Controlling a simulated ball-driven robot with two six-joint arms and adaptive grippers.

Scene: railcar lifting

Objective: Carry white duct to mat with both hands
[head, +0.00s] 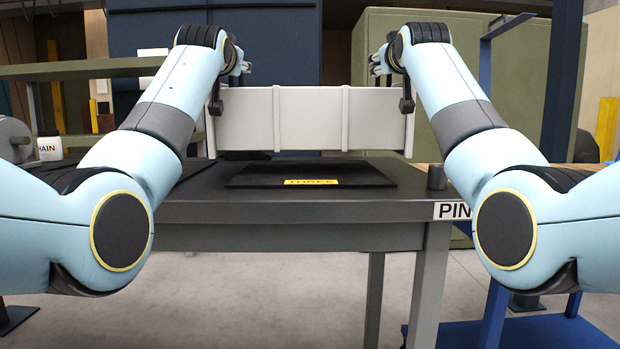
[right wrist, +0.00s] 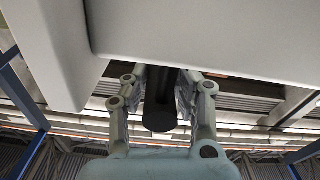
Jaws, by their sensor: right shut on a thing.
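The white duct (head: 310,118) is a long, pale ribbed box spanning between my two arms, roughly level, behind the mat. Dark handles show at its two ends. My right gripper (head: 381,66) is at the right end, shut on a dark handle of the duct; the right wrist view shows this handle (right wrist: 160,98) between the fingers (right wrist: 160,95), under the white body (right wrist: 200,30). My left gripper (head: 240,66) is at the left end by the other handle, mostly hidden by its own arm, so its grip is unclear. The black mat (head: 255,177) with a yellow "THREE" label lies on the table.
The dark table (head: 300,212) has a "PIN" label at its front right, near a short dark cylinder (head: 437,177). A jar (head: 49,147) stands at the left by a green shelf (head: 80,69). A blue post (head: 560,80) stands at the right.

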